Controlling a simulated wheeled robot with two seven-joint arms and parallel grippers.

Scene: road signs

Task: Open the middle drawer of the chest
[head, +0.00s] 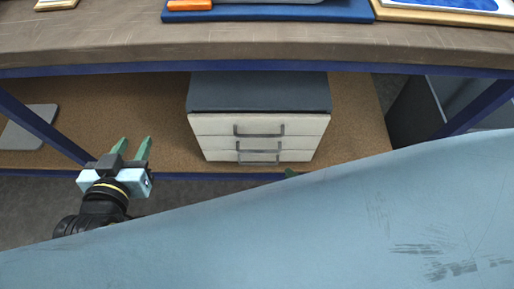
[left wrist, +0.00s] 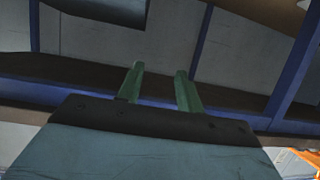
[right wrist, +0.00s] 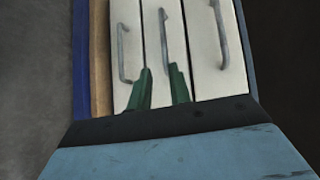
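The chest (head: 260,92) has a dark grey top and white drawer fronts with grey bar handles, and it stands on a cork-coloured shelf. Its drawers look shut. The right wrist view shows the fronts sideways, with the middle drawer (right wrist: 178,85) between the other two. My right gripper (right wrist: 160,75) is open, its green fingertips either side of the lower end of the middle handle (right wrist: 161,35); contact is unclear. In the head view only a green fingertip (head: 291,173) of it shows beyond my arm. My left gripper (head: 133,142) is open and empty, left of the chest.
The tabletop (head: 250,42) overhangs the chest, with a blue rail (head: 250,70) along its edge. Slanted blue legs stand left and right. A grey plate (head: 30,125) lies at the shelf's left. The shelf (head: 160,110) is bare beside the chest.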

